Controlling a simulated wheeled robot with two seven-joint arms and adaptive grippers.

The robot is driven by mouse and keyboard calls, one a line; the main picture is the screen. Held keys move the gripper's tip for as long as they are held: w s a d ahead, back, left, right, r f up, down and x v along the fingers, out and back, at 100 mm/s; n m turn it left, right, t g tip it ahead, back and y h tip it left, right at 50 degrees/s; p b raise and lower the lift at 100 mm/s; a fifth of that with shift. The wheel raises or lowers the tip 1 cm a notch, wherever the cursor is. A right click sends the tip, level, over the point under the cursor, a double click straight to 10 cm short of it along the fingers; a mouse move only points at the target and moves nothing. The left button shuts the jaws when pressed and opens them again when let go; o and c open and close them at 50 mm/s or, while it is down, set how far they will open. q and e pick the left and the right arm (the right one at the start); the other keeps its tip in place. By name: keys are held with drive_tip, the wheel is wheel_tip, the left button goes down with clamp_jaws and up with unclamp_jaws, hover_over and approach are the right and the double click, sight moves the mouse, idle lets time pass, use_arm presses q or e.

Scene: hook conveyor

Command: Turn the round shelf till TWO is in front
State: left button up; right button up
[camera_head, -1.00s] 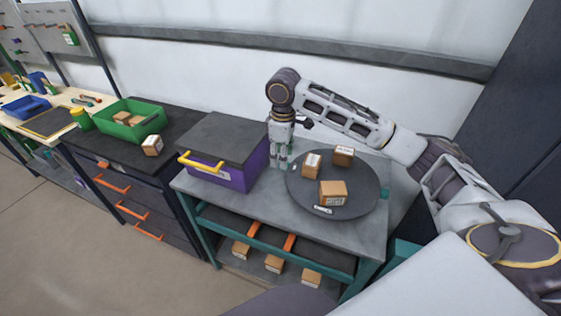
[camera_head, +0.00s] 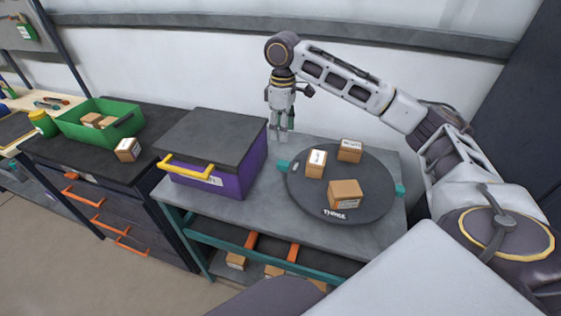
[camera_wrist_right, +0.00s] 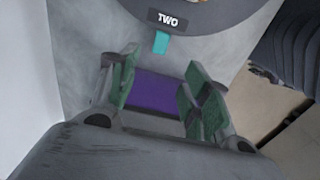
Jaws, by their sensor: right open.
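The round shelf (camera_head: 370,207) is a dark disc on the grey table, with three cardboard boxes on it. Its front label (camera_head: 335,214) seems to read THREE in the head view. A teal tab (camera_head: 283,166) sticks out at its left rim and another (camera_head: 399,189) at its right. In the right wrist view a label reading TWO (camera_wrist_right: 172,20) is on the rim above a teal tab (camera_wrist_right: 161,43). My right gripper (camera_head: 281,138) points down above the table, behind the left tab; its green fingers (camera_wrist_right: 160,62) are open and empty. My left gripper is not in view.
A purple box (camera_head: 222,182) with a grey lid and yellow handle stands left of the shelf, close to my right gripper. A green crate (camera_head: 75,128) and a loose carton (camera_head: 127,149) are on the dark cabinet further left. A wall runs behind.

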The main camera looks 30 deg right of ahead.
hover_over(283, 162)
wheel_tip(283, 162, down, 6)
drive_tip(key=shift+w+f, duration=0.1)
drive_tip(key=shift+f, duration=0.1)
wheel_tip(283, 162, down, 6)
drive_tip(key=shift+f+b, duration=0.1)
drive_tip(key=shift+b, duration=0.3)
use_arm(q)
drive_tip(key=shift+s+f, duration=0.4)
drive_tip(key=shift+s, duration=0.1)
use_arm(e)
drive_tip(key=shift+f, duration=0.6)
